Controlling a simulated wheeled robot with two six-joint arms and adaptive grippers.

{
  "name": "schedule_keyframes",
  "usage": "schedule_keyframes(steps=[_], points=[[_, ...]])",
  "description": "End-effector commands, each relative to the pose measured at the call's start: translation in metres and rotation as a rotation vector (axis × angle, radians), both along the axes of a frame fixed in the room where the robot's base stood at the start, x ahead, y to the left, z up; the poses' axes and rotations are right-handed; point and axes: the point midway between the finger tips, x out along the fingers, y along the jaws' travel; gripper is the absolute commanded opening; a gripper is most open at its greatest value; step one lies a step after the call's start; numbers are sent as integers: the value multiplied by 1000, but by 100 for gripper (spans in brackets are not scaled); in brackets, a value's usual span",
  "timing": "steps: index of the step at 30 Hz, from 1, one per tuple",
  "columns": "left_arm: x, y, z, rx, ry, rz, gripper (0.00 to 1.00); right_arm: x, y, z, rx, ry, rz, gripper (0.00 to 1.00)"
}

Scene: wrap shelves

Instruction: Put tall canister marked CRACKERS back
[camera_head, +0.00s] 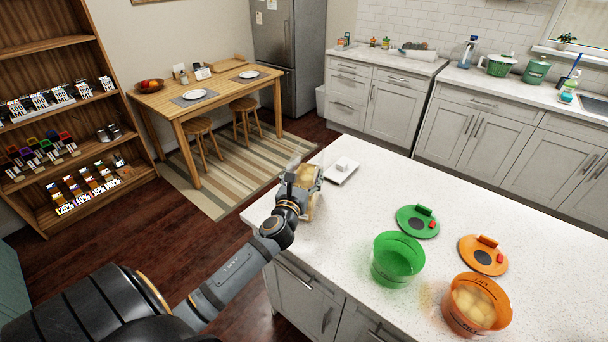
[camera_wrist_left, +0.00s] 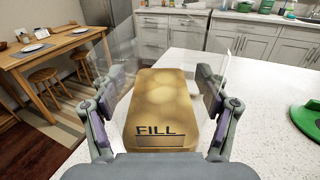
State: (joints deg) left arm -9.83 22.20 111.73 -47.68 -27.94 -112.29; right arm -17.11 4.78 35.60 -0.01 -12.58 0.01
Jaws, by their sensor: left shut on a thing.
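My left gripper (camera_head: 306,182) is at the near left edge of the white counter, shut on a clear-walled canister (camera_head: 305,201). In the left wrist view the canister (camera_wrist_left: 162,100) sits between the two fingers, with tan contents and the word FILL on its near end. The word CRACKERS is not readable on it. The fingers hide part of its sides. I cannot tell whether it touches the counter. My right gripper is not in view.
On the counter (camera_head: 440,215) stand an empty green tub (camera_head: 398,262), an orange tub (camera_head: 458,310) with yellowish pieces, a green lid (camera_head: 405,220), an orange lid (camera_head: 470,250) and a white flat device (camera_head: 337,176). A wooden shelf (camera_head: 60,120) with labelled goods stands at left.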

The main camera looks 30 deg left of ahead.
Motion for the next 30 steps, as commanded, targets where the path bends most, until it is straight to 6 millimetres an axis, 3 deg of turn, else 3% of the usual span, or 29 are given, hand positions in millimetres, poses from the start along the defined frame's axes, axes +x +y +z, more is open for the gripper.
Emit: schedule_keyframes(steps=[6,7,11,23,26,30], points=[[0,0,-2,2,-4,-1,12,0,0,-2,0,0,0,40],[0,0,-2,1,0,0,79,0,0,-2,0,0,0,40],[0,0,-2,1,0,1,97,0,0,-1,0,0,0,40],[0,0,3,0,0,0,98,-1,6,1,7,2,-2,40],[-13,-4,-3,2,3,0,98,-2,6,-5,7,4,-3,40],[-45,-15,-4,2,4,-2,98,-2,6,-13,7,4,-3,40]])
